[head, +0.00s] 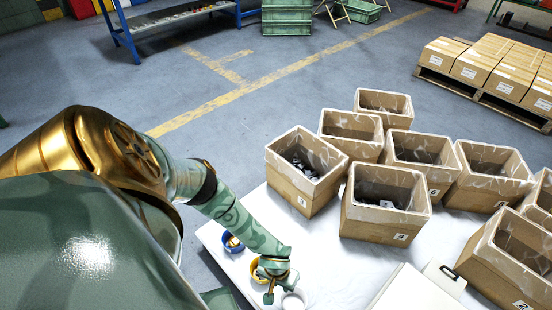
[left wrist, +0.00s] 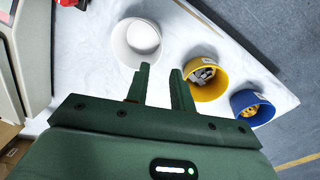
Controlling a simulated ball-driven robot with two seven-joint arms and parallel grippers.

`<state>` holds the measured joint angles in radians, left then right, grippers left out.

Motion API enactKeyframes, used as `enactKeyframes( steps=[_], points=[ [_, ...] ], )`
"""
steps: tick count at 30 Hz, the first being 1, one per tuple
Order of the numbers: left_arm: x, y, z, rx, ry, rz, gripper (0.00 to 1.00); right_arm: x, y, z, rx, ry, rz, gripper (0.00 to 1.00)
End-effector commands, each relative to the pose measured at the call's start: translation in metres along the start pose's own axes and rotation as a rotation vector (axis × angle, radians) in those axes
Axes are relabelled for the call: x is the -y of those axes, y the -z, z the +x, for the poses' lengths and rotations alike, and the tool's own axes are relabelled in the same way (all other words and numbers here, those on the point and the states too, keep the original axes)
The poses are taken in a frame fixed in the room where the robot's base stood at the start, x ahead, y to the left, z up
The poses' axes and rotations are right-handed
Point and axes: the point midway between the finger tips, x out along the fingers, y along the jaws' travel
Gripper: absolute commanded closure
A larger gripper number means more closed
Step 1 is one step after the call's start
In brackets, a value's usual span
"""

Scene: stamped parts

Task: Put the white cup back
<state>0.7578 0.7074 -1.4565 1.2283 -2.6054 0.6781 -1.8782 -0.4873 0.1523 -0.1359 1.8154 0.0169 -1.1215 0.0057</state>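The white cup (left wrist: 130,58) stands upright on the white table, just beyond the fingertips in the left wrist view. In the head view the white cup (head: 293,301) is at the bottom edge, partly cut off. My left gripper (left wrist: 160,68) is open with nothing between its fingers. Its left finger overlaps the cup's near edge in the picture; I cannot tell whether they touch. In the head view my left gripper (head: 277,290) points down beside the cup. My right gripper is not in view.
A yellow cup (left wrist: 207,91) with grey parts and a blue cup (left wrist: 262,117) with yellow parts stand in a row right of the white cup. Several cardboard boxes (head: 384,222) crowd the table (head: 335,258). A pale case (head: 415,290) lies at the front.

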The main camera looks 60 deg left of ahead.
Motion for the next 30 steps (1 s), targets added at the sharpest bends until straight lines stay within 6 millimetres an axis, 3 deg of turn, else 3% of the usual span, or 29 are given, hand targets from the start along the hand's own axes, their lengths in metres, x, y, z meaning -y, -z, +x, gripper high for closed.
enactKeyframes(
  steps=[10,14,17,18,20,21,23,25,26,28,30],
  points=[
    [-0.002,-0.004,-0.006,0.009,-0.009,-0.014,0.76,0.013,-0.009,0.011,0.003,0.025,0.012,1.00],
    [-0.038,-0.044,-0.004,0.112,-0.133,-0.210,0.76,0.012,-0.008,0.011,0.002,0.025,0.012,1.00],
    [-0.107,-0.102,-0.018,0.325,-0.355,-0.657,0.76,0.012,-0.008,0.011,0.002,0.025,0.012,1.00],
    [-0.138,-0.119,-0.032,0.437,-0.456,-0.920,0.76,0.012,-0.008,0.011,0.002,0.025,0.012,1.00],
    [-0.175,-0.128,-0.055,0.610,-0.588,-1.366,0.76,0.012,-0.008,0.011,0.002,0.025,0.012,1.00],
    [-0.187,-0.122,-0.068,0.714,-0.658,-1.677,0.76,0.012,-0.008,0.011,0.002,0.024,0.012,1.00],
    [-0.184,-0.107,-0.080,0.845,-0.740,-2.160,0.76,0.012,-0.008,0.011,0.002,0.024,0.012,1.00],
    [-0.150,-0.090,-0.081,0.941,-0.808,-2.740,0.76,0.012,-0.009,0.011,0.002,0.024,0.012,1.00],
    [-0.128,-0.087,-0.077,-0.895,0.778,2.796,0.76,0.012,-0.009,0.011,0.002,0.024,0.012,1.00],
    [-0.065,-0.094,-0.067,-0.611,0.591,2.369,0.76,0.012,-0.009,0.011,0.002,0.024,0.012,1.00],
    [-0.003,-0.120,-0.059,-0.370,0.464,1.986,0.76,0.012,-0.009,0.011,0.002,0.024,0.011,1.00]
  ],
)
